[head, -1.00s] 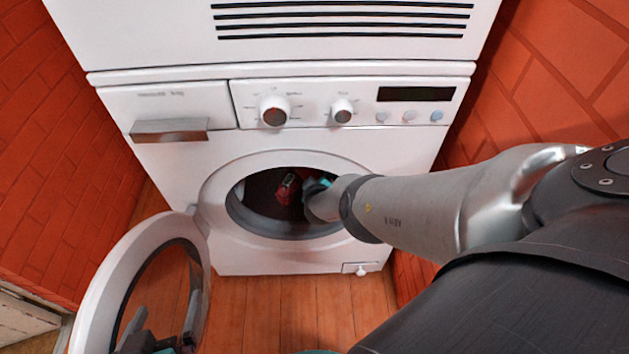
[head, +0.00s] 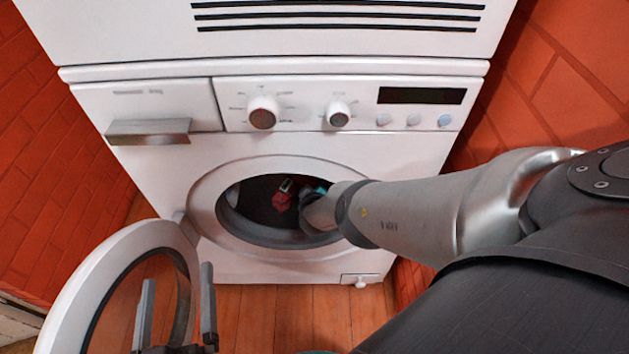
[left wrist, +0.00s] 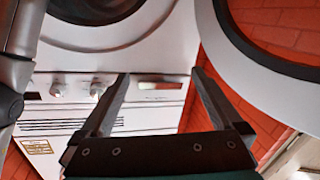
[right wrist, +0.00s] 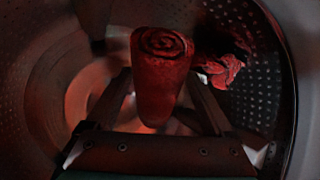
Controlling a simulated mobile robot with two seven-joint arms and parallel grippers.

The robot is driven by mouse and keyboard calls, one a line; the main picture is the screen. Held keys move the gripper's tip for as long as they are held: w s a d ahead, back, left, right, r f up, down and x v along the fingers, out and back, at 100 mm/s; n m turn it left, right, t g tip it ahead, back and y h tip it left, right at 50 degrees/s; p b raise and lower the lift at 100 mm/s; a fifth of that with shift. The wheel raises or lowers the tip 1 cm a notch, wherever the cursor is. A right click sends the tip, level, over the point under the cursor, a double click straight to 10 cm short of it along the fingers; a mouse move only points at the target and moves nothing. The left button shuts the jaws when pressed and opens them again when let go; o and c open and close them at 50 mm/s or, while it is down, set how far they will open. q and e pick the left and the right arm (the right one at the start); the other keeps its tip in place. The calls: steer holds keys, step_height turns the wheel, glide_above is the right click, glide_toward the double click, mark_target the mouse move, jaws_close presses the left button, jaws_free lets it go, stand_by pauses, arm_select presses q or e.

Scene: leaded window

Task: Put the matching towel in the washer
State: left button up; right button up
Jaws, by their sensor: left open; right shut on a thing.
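The white washer (head: 250,145) stands ahead with its round door (head: 80,282) swung open to the left. My right arm reaches through the opening. In the right wrist view, my right gripper (right wrist: 158,82) is inside the perforated drum (right wrist: 45,115), shut on a rolled red towel (right wrist: 160,62). A crumpled red cloth (right wrist: 222,68) lies just right of the roll. In the head view, a red cloth (head: 283,200) shows in the dark opening, and my arm hides the right gripper. My left gripper (head: 177,288) is open and empty before the door; it also shows in the left wrist view (left wrist: 158,80).
A teal patch (head: 320,188) shows beside my right wrist in the opening; what it is, I cannot tell. Red brick walls (head: 575,90) stand close on both sides. The wooden floor (head: 300,318) before the washer is clear.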

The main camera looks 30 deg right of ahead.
steer(key=o, duration=1.2)
steer(key=shift+c, duration=0.2)
steer(key=shift+s+r, duration=0.1)
